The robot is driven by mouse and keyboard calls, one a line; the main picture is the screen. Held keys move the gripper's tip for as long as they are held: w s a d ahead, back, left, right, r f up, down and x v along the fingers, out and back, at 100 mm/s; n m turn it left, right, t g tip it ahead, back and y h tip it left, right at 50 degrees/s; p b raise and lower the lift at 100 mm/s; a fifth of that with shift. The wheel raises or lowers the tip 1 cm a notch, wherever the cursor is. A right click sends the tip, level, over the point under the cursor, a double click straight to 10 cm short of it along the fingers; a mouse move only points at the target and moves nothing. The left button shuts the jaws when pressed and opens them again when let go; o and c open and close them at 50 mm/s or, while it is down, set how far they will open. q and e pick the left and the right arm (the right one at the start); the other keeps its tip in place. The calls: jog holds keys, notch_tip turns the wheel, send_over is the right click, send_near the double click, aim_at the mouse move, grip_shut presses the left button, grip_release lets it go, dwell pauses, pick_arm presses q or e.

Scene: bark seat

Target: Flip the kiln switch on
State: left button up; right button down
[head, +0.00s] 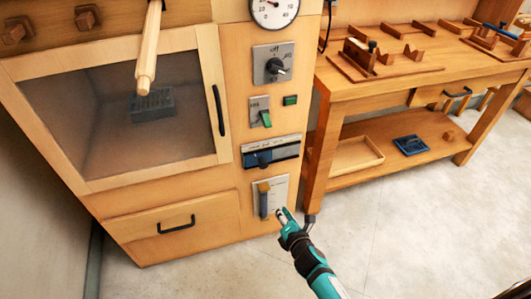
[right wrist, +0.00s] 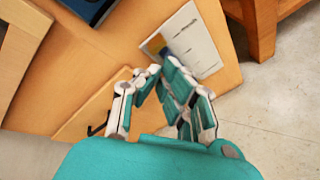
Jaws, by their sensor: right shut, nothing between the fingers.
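The kiln (head: 170,180) is a wooden cabinet with a glass door and a control strip on its right side. A green switch lever (head: 266,118) sits on a small grey plate in that strip, with a green square (head: 290,100) beside it. My right gripper (head: 284,213) is below the switch, close to the lowest control plate (head: 279,191). The right wrist view shows my right gripper (right wrist: 157,70) with its fingertips together and empty, near that white plate (right wrist: 192,38). Whether it touches the plate I cannot tell. My left gripper is out of view.
Above the switch are a knob (head: 275,66) and a dial (head: 273,8); below it is a blue slider panel (head: 271,153). A black door handle (head: 217,110) is to the left. A wooden workbench (head: 338,97) stands on the right. The floor (head: 400,235) in front is clear.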

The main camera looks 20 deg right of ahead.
aim_at(263, 126)
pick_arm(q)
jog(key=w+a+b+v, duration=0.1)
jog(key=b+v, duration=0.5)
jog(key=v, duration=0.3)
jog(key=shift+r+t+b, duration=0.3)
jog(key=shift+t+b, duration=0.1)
pick_arm(e)
jog(key=w+r+n+t, duration=0.3)
jog(key=r+n, duration=0.2)
jog(key=r, duration=0.3)
jog(key=w+r+n+t, duration=0.3)
jog(key=r+n, duration=0.3)
jog(key=r, duration=0.2)
jog(key=shift+a+r, duration=0.3)
jog(key=shift+r, duration=0.05)
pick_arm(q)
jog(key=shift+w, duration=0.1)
pick_arm(e)
jog(key=shift+w, duration=0.1)
